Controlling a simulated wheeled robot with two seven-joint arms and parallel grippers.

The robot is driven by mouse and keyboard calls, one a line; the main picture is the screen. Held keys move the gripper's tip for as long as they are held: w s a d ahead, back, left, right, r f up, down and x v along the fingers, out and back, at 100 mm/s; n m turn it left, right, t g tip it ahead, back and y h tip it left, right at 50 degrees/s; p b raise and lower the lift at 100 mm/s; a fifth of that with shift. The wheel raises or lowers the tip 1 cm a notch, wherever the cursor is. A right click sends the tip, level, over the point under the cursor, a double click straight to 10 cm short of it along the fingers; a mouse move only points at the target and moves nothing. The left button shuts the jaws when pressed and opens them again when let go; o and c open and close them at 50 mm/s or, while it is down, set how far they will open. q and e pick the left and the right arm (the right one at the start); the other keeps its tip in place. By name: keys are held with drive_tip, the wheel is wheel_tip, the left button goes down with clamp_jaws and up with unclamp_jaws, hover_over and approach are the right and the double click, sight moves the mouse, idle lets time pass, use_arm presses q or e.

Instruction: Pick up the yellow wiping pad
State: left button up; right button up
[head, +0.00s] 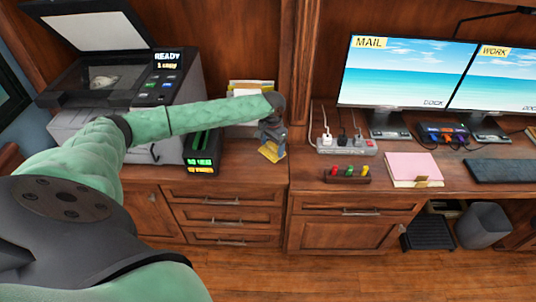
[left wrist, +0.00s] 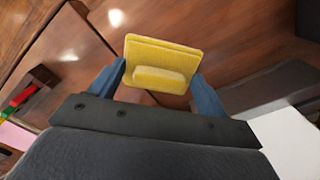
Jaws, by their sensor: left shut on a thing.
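The yellow wiping pad (left wrist: 162,58) is a flat square with a raised grip block on it. In the left wrist view it sits between the two blue fingers of my left gripper (left wrist: 160,80), which is shut on it. In the head view the pad (head: 271,151) shows just below my left gripper (head: 271,143), over the front part of the wooden counter. I cannot tell whether the pad touches the counter. My right gripper is not in view.
A printer (head: 125,95) with its lid up stands at the left, with a dark box (head: 203,150) beside it. A power strip (head: 346,146), a small rack with coloured pegs (head: 346,174) and a pink folder (head: 413,168) lie on the desk to the right.

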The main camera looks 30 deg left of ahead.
use_arm(q)
drive_tip(key=w+d+r+b, duration=0.3)
drive_tip(key=w+d+r, duration=0.3)
drive_tip(key=d, duration=0.1)
drive_tip(key=shift+w+d, duration=0.25)
drive_tip(key=shift+w, duration=0.1)
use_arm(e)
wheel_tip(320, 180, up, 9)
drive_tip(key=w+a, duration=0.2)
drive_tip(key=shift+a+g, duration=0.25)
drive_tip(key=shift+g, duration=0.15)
use_arm(q)
drive_tip(key=s+d+r+n, duration=0.3)
drive_tip(key=s+d+n, duration=0.1)
drive_tip(key=s+d, duration=0.45)
drive_tip(key=s+d+f+m, duration=0.1)
drive_tip(key=s+d+f, duration=0.2)
drive_tip(key=s+d, duration=0.3)
drive_tip(key=s, duration=0.3)
drive_tip(key=shift+s+d, duration=0.15)
drive_tip(key=shift+s, duration=0.1)
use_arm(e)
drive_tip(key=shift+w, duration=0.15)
use_arm(q)
drive_tip(key=shift+f+b, duration=0.15)
drive_tip(key=shift+b, duration=0.15)
